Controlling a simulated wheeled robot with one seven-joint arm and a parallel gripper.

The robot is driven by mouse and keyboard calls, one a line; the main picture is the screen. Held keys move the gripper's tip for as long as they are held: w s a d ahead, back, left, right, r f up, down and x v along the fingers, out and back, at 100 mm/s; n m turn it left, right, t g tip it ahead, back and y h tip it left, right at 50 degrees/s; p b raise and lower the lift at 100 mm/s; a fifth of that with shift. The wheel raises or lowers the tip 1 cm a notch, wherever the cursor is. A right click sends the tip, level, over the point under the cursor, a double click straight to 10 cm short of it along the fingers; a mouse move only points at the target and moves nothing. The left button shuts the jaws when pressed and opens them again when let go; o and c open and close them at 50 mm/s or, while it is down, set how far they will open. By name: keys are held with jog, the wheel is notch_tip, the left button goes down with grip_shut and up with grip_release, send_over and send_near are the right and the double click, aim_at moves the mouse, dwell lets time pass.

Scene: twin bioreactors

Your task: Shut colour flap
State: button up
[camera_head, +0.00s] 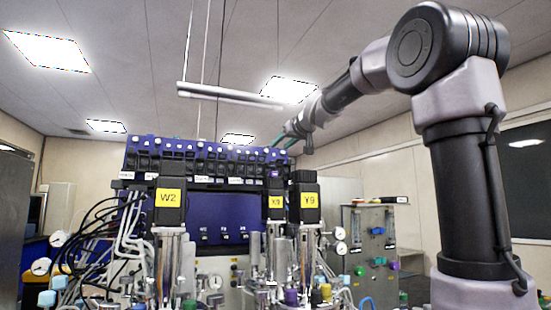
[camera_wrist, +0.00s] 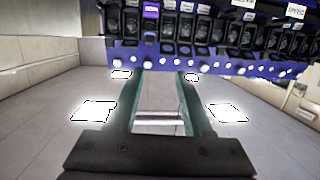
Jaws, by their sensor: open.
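A wide blue-purple unit (camera_head: 210,147) with a row of black modules and white labels stands behind the vessels. A plain dark blue panel (camera_head: 222,212) is set below it. I cannot tell for sure which part is the colour flap. My gripper (camera_head: 283,140) is at the unit's upper right end in the head view. In the wrist view my gripper (camera_wrist: 160,76) is open, its two green fingers apart with nothing between them. The fingertips point at the unit's blue edge (camera_wrist: 215,65), close to a purple label (camera_wrist: 151,11). Whether they touch it is unclear.
Black motor heads with yellow labels, W2 (camera_head: 168,197) and Y9 (camera_head: 310,200), stand in front of the panel. Tubes and cables (camera_head: 120,235) crowd the left. A grey cabinet with gauges (camera_head: 374,238) stands at the right.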

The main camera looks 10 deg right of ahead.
aim_at(272, 163)
jog(key=shift+m+g+h, duration=0.4)
jog(key=shift+g+h, duration=0.5)
jog(key=x, duration=0.7)
jog(key=d+r+x, duration=0.1)
jog(key=x, duration=0.3)
jog(key=shift+w, duration=0.5)
jog(key=shift+c, duration=0.3)
grip_shut()
